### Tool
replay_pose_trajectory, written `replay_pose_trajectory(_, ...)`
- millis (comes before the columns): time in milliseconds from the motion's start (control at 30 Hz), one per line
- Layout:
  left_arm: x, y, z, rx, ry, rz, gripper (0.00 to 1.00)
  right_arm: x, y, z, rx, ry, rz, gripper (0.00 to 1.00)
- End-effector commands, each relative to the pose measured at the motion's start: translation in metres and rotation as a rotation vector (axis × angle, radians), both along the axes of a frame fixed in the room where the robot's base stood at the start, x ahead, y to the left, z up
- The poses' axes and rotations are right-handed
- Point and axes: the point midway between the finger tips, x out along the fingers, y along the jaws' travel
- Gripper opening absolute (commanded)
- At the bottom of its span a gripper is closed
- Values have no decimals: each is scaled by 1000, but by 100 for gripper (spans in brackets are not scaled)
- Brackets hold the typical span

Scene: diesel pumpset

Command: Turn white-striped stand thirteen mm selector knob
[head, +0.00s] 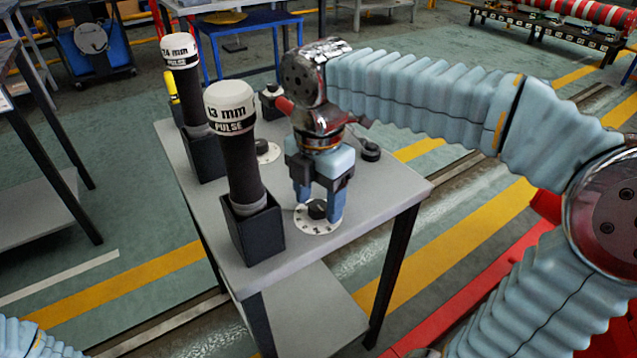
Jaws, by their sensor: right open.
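A dark selector knob (317,209) sits on a round white dial plate (314,226) on the grey stand top (360,205), to the right of the dark holder with the 13 mm tool (237,140). That tool is upright, with a white cap marked "13 mm PULSE". My right gripper (320,206) points down over this knob. Its blue fingers are open, one on each side of the knob; whether they touch it I cannot tell. My left gripper is out of view; only a piece of my left arm shows at the bottom left.
A second capped tool (185,85) stands upright in a holder (203,155) behind the first. Another dial (266,151) lies farther back, partly hidden by my right gripper. A small black knob (370,150) is near the stand's right edge. A blue table (250,22) stands behind.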

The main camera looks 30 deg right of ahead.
Motion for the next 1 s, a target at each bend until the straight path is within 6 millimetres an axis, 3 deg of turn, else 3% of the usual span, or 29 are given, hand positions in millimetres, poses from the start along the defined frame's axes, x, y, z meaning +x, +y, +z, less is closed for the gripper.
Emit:
replay_pose_trajectory(167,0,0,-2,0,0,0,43,1,0,24,2,-5,0,60)
replay_pose_trajectory(400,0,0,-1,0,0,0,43,1,1,84,2,-5,1,60)
replay_pose_trajectory(600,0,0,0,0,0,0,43,1,1,121,1,-3,1,60)
replay_pose_trajectory(800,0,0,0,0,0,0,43,0,0,136,2,-2,1,60)
replay_pose_trajectory(1000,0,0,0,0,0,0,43,0,0,136,0,-1,1,60)
